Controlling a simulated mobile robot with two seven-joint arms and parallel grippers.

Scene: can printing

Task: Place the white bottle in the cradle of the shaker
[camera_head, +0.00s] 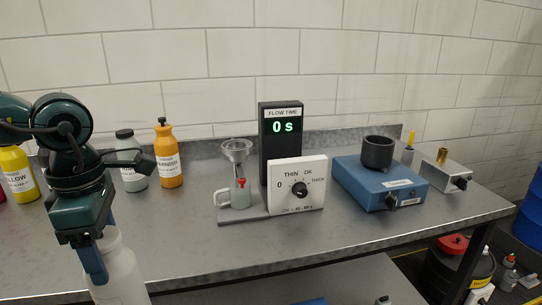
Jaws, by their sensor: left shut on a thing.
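The white bottle (122,275) is at the bottom left, in front of the table's front edge, its lower part cut off by the frame. My left gripper (93,263) points down and is shut on the bottle near its top. The gripper covers part of the bottle's neck. The shaker is a blue box (365,185) at the right of the table, with a knob on its front. Its black, cup-shaped cradle (378,154) stands on top; I see nothing standing up out of it. The bottle is well to the left of the shaker. My right gripper is not in view.
A flow-time display (281,145), a dial box (298,186) and a funnel stand (238,170) stand mid-table. Orange (167,158), grey-white (129,165) and yellow (16,174) bottles stand at the back left. A grey box (445,176) is right of the shaker. The front left tabletop is clear.

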